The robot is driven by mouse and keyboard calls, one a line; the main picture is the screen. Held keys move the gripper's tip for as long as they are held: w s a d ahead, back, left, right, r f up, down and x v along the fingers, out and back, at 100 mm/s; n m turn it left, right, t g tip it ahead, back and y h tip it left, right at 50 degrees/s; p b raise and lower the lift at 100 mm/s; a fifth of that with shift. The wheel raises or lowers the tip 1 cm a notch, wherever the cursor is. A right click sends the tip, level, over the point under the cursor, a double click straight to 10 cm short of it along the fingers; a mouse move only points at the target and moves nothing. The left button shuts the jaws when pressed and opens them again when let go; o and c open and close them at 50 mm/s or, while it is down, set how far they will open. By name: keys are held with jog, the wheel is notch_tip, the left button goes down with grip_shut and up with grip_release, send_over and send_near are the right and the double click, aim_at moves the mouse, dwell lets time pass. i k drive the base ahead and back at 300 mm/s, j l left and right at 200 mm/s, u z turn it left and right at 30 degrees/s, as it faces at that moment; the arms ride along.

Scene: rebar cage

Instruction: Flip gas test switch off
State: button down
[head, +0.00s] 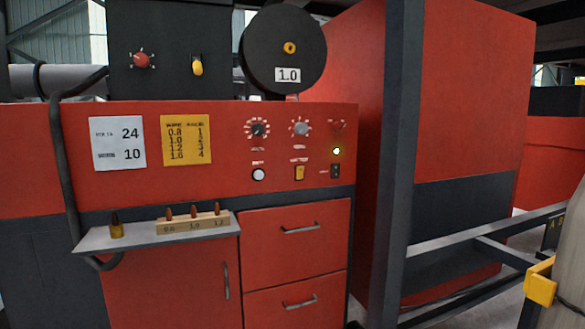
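The red machine's control panel (230,150) faces me. A white round button (258,174) is farther left, below a black knob (258,129). The small labels are too blurred to read, so I cannot tell which control is the gas test switch or how its lever stands. My gripper is not in view.
A shelf (155,238) with a block of tips juts out below the panel. A dark post (400,160) stands right of the drawers (296,250). A black reel (283,50) sits on top. A pale rounded object (572,255) with a yellow part is at the right edge.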

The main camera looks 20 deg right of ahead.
aim_at(300, 169)
jog(key=i+j, duration=0.2)
jog(key=i, duration=0.25)
jog(key=i+j+z, duration=0.1)
jog(key=i, duration=0.35)
jog(key=i+j, duration=0.3)
jog(key=i, duration=0.15)
